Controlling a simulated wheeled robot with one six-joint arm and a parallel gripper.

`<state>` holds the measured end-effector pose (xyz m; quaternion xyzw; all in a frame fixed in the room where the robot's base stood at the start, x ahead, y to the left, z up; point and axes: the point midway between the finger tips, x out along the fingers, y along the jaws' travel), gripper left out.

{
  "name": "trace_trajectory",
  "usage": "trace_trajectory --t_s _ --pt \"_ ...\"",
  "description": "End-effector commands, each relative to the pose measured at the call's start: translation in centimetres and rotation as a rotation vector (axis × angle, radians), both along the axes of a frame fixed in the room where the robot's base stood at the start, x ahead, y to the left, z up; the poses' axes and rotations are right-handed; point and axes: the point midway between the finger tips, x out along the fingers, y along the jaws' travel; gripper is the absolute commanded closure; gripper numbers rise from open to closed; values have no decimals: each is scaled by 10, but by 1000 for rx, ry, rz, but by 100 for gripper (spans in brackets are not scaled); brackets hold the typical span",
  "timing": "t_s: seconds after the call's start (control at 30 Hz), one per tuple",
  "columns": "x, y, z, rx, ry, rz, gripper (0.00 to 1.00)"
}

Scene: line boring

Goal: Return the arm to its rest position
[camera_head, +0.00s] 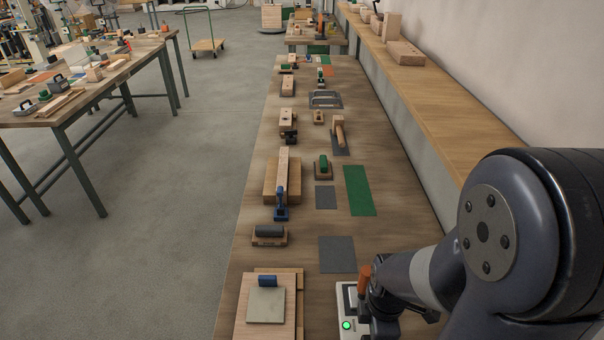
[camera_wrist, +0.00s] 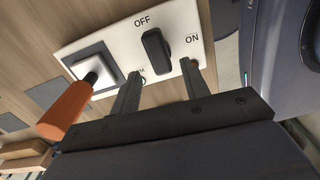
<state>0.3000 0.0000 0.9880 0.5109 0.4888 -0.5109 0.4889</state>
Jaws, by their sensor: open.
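My gripper (camera_wrist: 160,69) is open and empty, its two dark fingers apart in front of a white switch panel (camera_wrist: 108,35). A black knob (camera_wrist: 155,47) on the panel stands between the fingertips in the wrist view, near the OFF and ON labels; I cannot tell whether the fingers touch it. In the head view my arm reaches in from the right, and my gripper (camera_head: 376,304) is over the switch box (camera_head: 350,331) at the bench's near right. A green light (camera_head: 347,325) glows on the box.
An orange handle (camera_wrist: 66,109) with a dark shaft is beside the gripper. The long bench (camera_head: 255,200) holds a wooden board (camera_head: 291,283) with a grey plate (camera_head: 266,305), a blue tool (camera_head: 281,205), grey mats (camera_head: 338,254) and a green mat (camera_head: 358,190). A wall ledge (camera_head: 470,110) runs along the right.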

Motion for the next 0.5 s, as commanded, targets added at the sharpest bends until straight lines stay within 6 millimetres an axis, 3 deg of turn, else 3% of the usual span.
trace_trajectory --t_s 0.07,0.13,0.5 --pt "0 0 16 0 0 0 56" --pt "0 0 -6 0 2 0 56" --pt "0 0 -52 0 2 -1 56"
